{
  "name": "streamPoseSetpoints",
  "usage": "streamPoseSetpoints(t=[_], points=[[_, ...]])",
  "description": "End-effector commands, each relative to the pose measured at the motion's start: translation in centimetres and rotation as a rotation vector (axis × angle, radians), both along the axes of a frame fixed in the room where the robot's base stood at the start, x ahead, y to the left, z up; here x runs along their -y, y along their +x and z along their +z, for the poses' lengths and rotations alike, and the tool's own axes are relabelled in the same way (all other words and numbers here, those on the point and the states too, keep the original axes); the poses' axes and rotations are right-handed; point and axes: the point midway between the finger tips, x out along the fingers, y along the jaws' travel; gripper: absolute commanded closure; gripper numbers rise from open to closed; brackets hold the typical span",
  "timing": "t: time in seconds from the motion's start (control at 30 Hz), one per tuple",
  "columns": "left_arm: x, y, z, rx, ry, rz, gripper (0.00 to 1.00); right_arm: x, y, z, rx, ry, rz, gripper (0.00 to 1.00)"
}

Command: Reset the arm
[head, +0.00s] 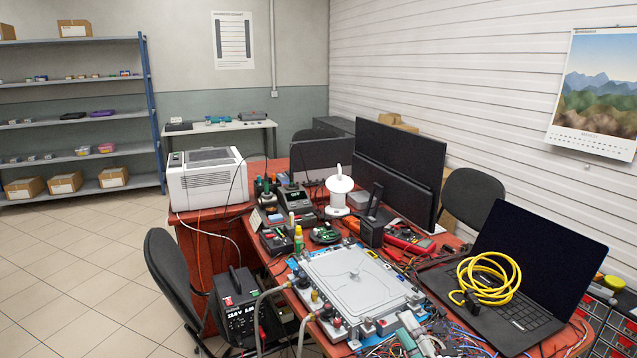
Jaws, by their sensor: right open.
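A grey cold plate (360,282), wide and flat, lies on the red workbench (205,213). Two grey coolant hoses rise at its near left side, one on the left (262,312) and one nearer the middle (303,330). Their ends are by round fittings at the plate's left and front edges. My left gripper is not in view.
A laptop (515,275) with a coiled yellow cable (488,280) on it stands to the right. Monitors (395,170), a white spool stand (339,190) and a white printer (207,178) are behind. A black chair (172,275) stands left; the floor beyond is clear.

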Motion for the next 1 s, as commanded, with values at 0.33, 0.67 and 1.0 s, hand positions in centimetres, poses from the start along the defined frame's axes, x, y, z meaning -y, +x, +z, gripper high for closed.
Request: streamPoseSetpoints(t=[0.33, 0.67, 1.0], points=[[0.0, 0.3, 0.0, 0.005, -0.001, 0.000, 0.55, 6.6, -12.9, -15.3, -0.860, 0.918, -0.629, 0.55], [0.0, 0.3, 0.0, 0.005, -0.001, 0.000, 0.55, 5.4, -23.9, -20.2, -1.252, 1.189, -0.941, 0.55], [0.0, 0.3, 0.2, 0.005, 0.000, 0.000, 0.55, 4.2, -28.5, -24.4, -1.436, 1.263, -1.104, 0.55]])
